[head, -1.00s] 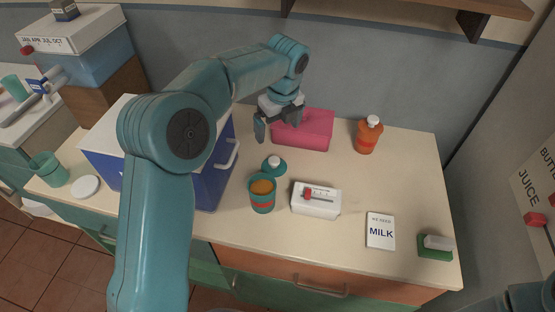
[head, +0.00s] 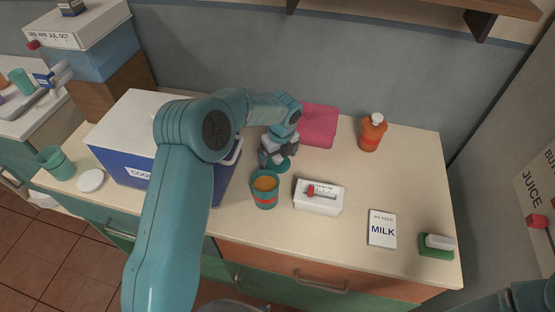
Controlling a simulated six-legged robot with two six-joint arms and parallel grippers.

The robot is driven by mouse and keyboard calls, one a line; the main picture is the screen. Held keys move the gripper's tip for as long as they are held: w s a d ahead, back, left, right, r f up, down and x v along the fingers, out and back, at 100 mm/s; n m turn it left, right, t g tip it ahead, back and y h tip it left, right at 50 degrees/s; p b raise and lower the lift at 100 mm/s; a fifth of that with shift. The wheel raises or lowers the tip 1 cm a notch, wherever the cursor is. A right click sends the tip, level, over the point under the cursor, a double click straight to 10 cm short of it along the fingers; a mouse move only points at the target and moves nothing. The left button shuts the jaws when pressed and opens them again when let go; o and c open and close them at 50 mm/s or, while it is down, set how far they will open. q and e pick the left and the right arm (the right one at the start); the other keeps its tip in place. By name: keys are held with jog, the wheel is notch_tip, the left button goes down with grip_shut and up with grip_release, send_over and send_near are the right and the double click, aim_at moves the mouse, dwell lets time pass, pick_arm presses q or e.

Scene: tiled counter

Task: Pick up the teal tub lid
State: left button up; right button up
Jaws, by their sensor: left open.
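The teal tub lid (head: 284,165) is a small round disc on the counter, just behind the open teal tub (head: 265,191) with orange contents. In the earlier view it has a pale knob on top. My left gripper (head: 268,160) is open and low over the lid, its fingers hiding the knob and part of the disc. I cannot tell whether the fingers touch it. Only a bit of my right arm shows at the bottom right corner; its gripper is out of view.
A blue cooler with a white top (head: 118,165) stands close to the left. A pink box (head: 319,126) is behind the gripper, a white box with a red-marked gauge (head: 318,205) to the right.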

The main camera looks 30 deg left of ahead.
pick_arm(q)
jog(key=shift+f, duration=0.4)
jog(key=shift+c, duration=0.9)
jog(key=c, duration=0.7)
jog(key=shift+o, duration=0.2)
jog(key=shift+r, duration=0.15)
